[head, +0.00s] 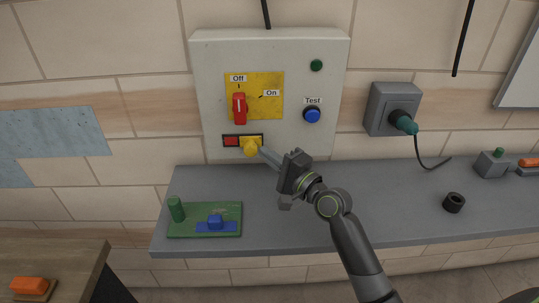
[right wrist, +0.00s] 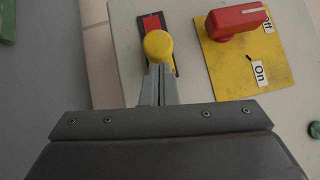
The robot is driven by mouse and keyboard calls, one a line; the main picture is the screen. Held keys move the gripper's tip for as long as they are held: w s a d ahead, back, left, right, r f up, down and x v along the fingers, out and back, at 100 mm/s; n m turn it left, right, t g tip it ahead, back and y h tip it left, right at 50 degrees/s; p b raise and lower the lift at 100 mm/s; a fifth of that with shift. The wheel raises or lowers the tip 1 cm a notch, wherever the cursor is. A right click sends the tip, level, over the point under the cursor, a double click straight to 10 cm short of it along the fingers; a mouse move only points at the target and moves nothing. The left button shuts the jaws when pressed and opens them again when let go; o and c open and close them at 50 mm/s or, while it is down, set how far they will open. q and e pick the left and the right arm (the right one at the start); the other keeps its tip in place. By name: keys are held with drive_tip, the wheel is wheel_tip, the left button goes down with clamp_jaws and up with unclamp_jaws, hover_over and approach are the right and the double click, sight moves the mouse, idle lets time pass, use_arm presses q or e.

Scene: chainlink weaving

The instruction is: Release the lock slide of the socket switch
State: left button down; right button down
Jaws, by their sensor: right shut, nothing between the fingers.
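The light grey switch box (head: 270,60) is on the wall, with a red rotary handle (head: 239,108) on a yellow plate (head: 267,88). The handle's white mark points up toward "Off". Below it is a dark slide track (head: 227,141) with a yellow knob (head: 251,148) at its right part; red shows at the left. My right gripper (head: 264,153) is shut and empty, its fingertips right at the knob. In the right wrist view the knob (right wrist: 159,45) sits just beyond the closed fingertips (right wrist: 158,75); I cannot tell whether they touch. My left gripper is out of view.
A blue Test button (head: 312,115) and green lamp (head: 316,65) are on the box. A wall socket (head: 391,108) holds a teal plug (head: 405,123). The grey shelf (head: 330,240) carries a green board (head: 180,232), a dark ring (head: 454,202) and small blocks at right.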

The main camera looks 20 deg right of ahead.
sight(248, 154)
drive_tip(key=shift+w+a+p, duration=0.1)
drive_tip(key=shift+w+a, duration=0.1)
drive_tip(key=shift+a, duration=0.5)
drive_tip(key=shift+w+a+p, duration=0.1)
drive_tip(key=shift+w+a, duration=0.1)
drive_tip(key=shift+a, duration=0.55)
drive_tip(key=shift+w+a+p, duration=0.1)
drive_tip(key=shift+w+a, duration=0.1)
drive_tip(key=shift+a, duration=0.5)
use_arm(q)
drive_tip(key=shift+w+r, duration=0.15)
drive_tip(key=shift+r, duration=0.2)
